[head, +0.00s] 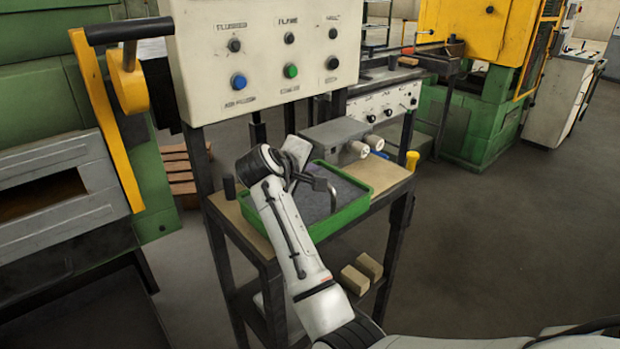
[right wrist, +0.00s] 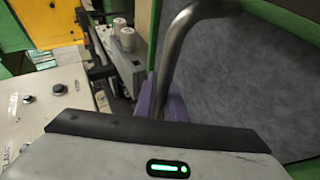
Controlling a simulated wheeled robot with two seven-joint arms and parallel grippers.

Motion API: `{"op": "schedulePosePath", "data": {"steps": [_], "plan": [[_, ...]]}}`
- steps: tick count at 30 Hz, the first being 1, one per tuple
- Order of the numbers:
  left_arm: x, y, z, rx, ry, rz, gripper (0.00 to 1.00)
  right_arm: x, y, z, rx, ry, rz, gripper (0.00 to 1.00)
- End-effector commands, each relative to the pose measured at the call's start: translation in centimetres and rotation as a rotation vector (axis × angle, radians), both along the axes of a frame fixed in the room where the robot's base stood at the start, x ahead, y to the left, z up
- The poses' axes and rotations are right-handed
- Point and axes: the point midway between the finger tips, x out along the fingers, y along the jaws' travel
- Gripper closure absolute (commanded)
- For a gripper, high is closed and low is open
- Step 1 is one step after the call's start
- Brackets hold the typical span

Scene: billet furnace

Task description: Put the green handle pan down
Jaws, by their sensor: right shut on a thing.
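The green pan (head: 352,211) is a shallow tray with green walls and a grey inside. It is level over the wooden top of the small table (head: 393,177); I cannot tell whether it touches it. Its bent metal handle (head: 320,183) rises above the pan. My right gripper (head: 303,172) is over the pan, shut on this handle. In the right wrist view the handle (right wrist: 182,55) passes between the purple finger pads (right wrist: 165,100), with the grey pan inside beyond. My left gripper is not in view.
A control panel (head: 262,55) with several buttons stands behind the table. A grey box (head: 340,138) with two white knobs and a yellow-topped object (head: 412,160) are behind the pan. A dark cylinder (head: 229,187) stands left. Two tan bricks (head: 362,273) lie on the lower shelf. Floor right is clear.

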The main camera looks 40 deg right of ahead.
Motion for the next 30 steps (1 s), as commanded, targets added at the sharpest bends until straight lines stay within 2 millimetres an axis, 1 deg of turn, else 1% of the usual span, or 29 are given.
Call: {"op": "schedulePosePath", "data": {"steps": [3, 13, 14, 15, 17, 26, 30], "plan": [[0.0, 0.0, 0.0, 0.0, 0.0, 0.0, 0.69, 0.0, 0.0, -1.2, -0.004, -0.004, 0.0, 1.0], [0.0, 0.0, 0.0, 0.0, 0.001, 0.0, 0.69, 0.1, 0.0, -1.4, -0.004, -0.007, 0.0, 1.0], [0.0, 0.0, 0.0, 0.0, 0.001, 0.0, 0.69, 0.0, 0.0, -1.7, 0.0, -0.001, 0.001, 0.87], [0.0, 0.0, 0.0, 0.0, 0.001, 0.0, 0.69, 0.0, 0.0, -1.7, 0.0, -0.001, 0.001, 0.8], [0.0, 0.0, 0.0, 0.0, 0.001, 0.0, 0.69, 0.0, 0.0, -1.7, 0.0, -0.001, 0.001, 0.72], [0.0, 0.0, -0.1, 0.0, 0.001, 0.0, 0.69, 0.0, 0.0, -1.6, 0.0, -0.002, 0.0, 0.72], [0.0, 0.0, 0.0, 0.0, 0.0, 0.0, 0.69, -0.5, 0.9, -0.9, 0.0, -0.003, 0.002, 0.72]]}}
